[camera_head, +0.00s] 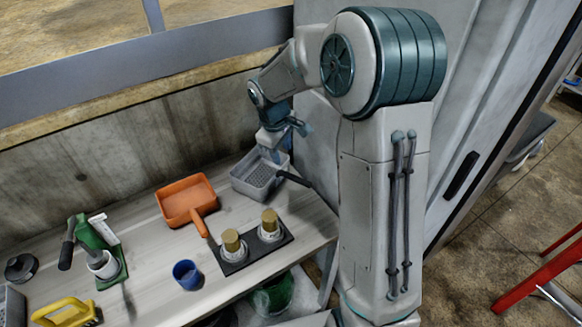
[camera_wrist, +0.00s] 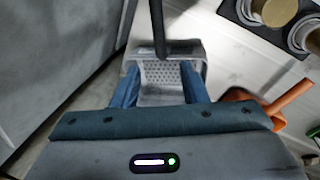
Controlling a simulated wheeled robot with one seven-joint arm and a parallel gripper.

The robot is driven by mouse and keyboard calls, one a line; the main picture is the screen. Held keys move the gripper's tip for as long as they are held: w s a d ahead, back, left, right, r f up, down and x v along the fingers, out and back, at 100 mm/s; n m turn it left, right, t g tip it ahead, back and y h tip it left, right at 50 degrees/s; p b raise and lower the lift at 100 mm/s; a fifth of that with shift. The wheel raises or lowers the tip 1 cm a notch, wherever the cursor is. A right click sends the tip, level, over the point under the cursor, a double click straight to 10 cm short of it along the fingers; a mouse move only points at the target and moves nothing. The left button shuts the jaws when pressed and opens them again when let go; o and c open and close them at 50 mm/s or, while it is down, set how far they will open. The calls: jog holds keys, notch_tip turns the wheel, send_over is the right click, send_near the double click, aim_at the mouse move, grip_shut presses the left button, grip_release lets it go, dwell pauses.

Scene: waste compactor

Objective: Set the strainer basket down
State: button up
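The grey strainer basket (camera_head: 258,180), with a perforated floor and a dark handle, is at the far right end of the bench, beside the tall grey panel. It appears to rest on the bench top. In the wrist view the basket (camera_wrist: 165,74) lies just beyond my fingertips, its handle pointing away. My gripper (camera_head: 275,143) is directly above the basket, pointing down. In the wrist view its two blue fingers (camera_wrist: 160,75) are spread wide, with the basket floor showing between them. The fingers hide parts of the basket's sides, so contact there cannot be seen.
An orange scoop (camera_head: 186,202) lies left of the basket. A black plate with two gold-capped fittings (camera_head: 256,243) is in front. A blue cup (camera_head: 187,274), green tool (camera_head: 92,236) and yellow handle (camera_head: 65,313) are further left. A concrete wall (camera_head: 110,145) bounds the back.

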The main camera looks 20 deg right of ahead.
jog(key=s+r+m, duration=0.4)
jog(key=s, duration=0.9)
jog(key=s+d+r+m+t+y, duration=0.1)
jog(key=s+r+m, duration=0.3)
jog(key=s, duration=0.9)
jog(key=shift+d+r+m+t+y, duration=0.15)
jog(key=shift+r+m+t+y, duration=0.2)
jog(key=shift+r, duration=0.3)
